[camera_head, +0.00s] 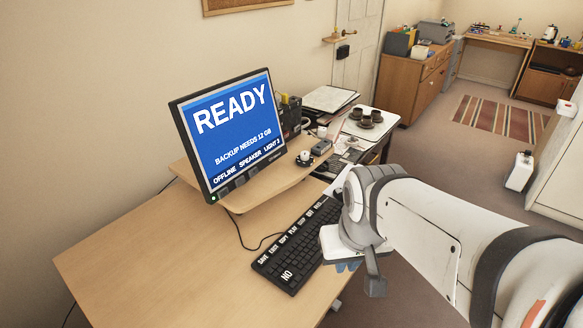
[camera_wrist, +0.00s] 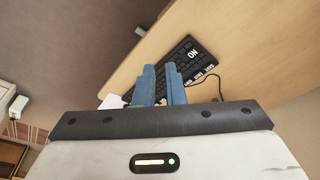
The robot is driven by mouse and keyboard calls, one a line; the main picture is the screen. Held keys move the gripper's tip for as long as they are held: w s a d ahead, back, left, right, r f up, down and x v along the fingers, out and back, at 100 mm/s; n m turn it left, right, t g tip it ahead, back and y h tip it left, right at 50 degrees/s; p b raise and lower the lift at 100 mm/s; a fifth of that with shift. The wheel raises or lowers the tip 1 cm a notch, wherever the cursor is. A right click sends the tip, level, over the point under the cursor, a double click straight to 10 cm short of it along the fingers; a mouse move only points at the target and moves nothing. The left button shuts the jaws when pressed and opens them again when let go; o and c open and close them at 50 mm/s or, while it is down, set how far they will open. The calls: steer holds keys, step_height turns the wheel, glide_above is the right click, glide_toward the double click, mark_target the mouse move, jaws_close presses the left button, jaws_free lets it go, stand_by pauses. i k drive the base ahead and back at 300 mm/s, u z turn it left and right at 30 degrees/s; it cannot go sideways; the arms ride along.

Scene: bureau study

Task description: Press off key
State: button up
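A black keyboard (camera_head: 285,262) with a row of white-labelled keys lies on the wooden desk. One large label reads like NO in the head view and ON in the wrist view; other labels include SAVE and COPY. I cannot make out an OFF label. My wrist hides the keyboard's right end in the head view. The keyboard also shows beyond my fingers in the wrist view (camera_wrist: 188,62). My gripper (camera_head: 347,267) is beside the keyboard's right side, pointing down. In the wrist view its blue fingers (camera_wrist: 161,66) are slightly apart with nothing held; contact cannot be told.
A monitor (camera_head: 228,130) showing READY, BACKUP NEEDS 12 GB and OFFLINE stands on a raised shelf (camera_head: 255,197) behind the keyboard. The desk's left half (camera_head: 165,265) is clear. A tray with dark cups (camera_head: 366,117) stands beyond. A cable runs from the keyboard.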

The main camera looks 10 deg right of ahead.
mark_target(309, 214)
steer(key=k, duration=0.5)
steer(key=z, duration=1.45)
steer(key=i, duration=2)
steer(key=u, duration=0.9)
